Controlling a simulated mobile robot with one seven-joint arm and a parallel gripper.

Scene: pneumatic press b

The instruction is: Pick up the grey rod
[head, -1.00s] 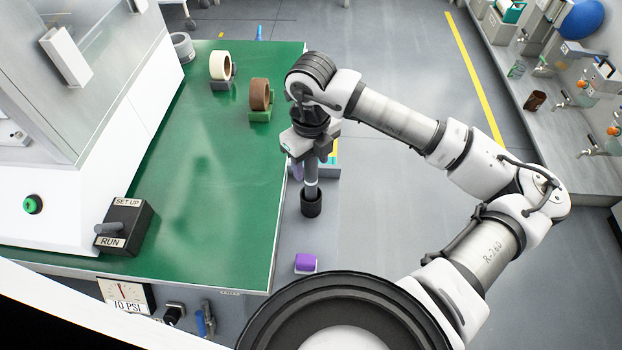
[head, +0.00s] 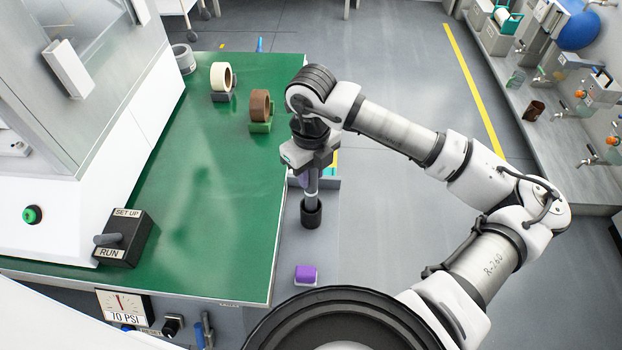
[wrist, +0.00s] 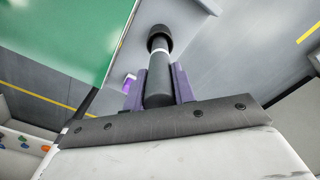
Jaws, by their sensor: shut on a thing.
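The grey rod (head: 312,188) is upright in my gripper (head: 310,178), with its wide black end (head: 311,214) pointing down. In the wrist view the rod (wrist: 159,75) lies between the two purple fingers of my gripper (wrist: 160,84), which are shut on it. In the head view my gripper hangs just off the right edge of the green table (head: 213,200). The black end shows over a grey surface beside the table; I cannot tell whether it touches anything.
A cream tape roll (head: 221,77) and a brown roll (head: 260,105) stand on holders on the table. A purple block (head: 306,275) sits below my gripper in the picture. A SET UP/RUN switch box (head: 124,238) is at the left. Grey floor (head: 400,230) is open to the right.

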